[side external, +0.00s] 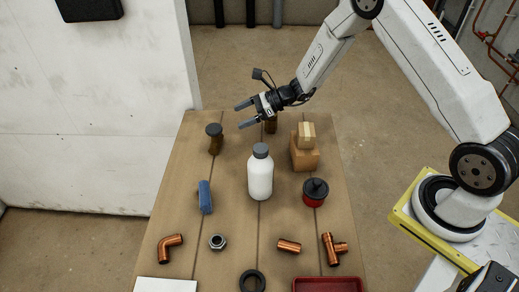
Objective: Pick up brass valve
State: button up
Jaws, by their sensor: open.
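My gripper (240,116) is open and empty above the far part of the wooden table (232,236), its fingers pointing left. I cannot make out a brass valve for certain. A small brownish thing (271,126) shows just below and behind my gripper, partly hidden by it; I cannot tell what it is. Several metal fittings lie at the near side, apart from my gripper: a copper elbow (169,247), a grey hex nut (217,242), a short copper coupling (289,246) and a copper tee (333,249).
A white bottle (260,177) stands mid-table. Around it are a brown dark-capped container (215,140), a blue cylinder (205,197), stacked cardboard boxes (304,157) and a red tin (315,193). A black ring (252,281), a white slab (165,285) and a red tray (328,283) are at the near edge.

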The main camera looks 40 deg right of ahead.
aim_at(215, 128)
jog(key=shift+x, duration=3.9)
jog(key=shift+d+f, duration=0.15)
jog(key=shift+w, duration=0.1)
grip_shut()
